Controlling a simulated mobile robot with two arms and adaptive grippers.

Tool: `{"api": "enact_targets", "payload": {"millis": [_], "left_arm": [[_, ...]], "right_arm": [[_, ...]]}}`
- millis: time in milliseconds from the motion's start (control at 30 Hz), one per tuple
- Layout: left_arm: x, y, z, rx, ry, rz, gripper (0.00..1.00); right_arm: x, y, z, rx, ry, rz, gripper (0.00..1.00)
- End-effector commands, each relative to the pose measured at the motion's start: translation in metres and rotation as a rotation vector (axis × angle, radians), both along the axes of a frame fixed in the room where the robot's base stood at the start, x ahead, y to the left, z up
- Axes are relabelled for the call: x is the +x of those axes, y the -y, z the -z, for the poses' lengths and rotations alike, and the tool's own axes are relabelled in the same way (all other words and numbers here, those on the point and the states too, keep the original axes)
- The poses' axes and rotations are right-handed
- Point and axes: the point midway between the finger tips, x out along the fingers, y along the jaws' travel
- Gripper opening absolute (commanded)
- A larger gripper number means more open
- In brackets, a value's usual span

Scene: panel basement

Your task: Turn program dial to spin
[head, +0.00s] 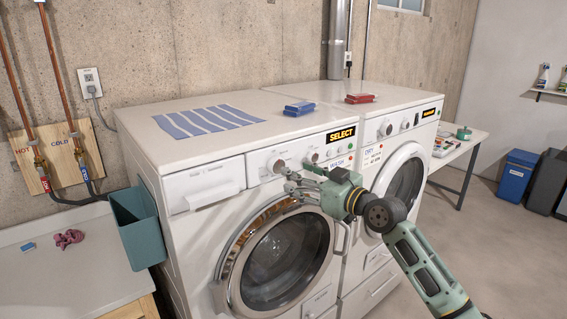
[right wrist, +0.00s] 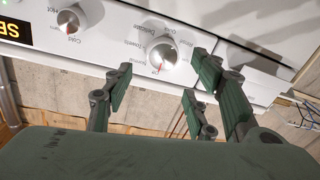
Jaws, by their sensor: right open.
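The washer (head: 275,235) stands at the left of the pair, with a control panel along its top front. Its program dial (head: 277,166) is a round pale knob at the left of the panel. In the right wrist view the program dial (right wrist: 162,58) is large and ringed by small labels; a small red mark shows near it. Its exact setting I cannot read. My right gripper (head: 294,181) is open and empty, just below and in front of the dial. In the right wrist view its fingers (right wrist: 160,88) are spread on either side of the dial, apparently not touching it. My left gripper is not in view.
A temperature knob (right wrist: 70,18) and the SELECT display (head: 341,135) lie right of the dial in the head view. The detergent drawer (head: 212,196) is to its left. The dryer (head: 402,180) stands close on the right. A teal bin (head: 135,228) is at the washer's left side.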

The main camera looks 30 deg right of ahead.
Motion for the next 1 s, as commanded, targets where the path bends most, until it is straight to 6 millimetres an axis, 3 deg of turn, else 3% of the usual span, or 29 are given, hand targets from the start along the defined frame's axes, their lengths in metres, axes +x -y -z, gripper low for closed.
{"api": "enact_targets", "payload": {"millis": [200, 433, 833, 1000], "left_arm": [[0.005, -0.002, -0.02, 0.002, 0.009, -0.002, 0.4], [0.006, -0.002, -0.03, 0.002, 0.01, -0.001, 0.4], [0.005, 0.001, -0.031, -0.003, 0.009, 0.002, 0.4], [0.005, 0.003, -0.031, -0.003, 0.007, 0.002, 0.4]], "right_arm": [[0.034, -0.005, -0.004, 0.006, 0.0, 0.002, 0.52], [0.061, -0.009, -0.001, 0.003, -0.002, 0.002, 0.52], [0.068, -0.011, 0.002, 0.001, -0.003, 0.003, 0.51], [0.068, -0.011, 0.002, 0.001, -0.003, 0.003, 0.36]]}}
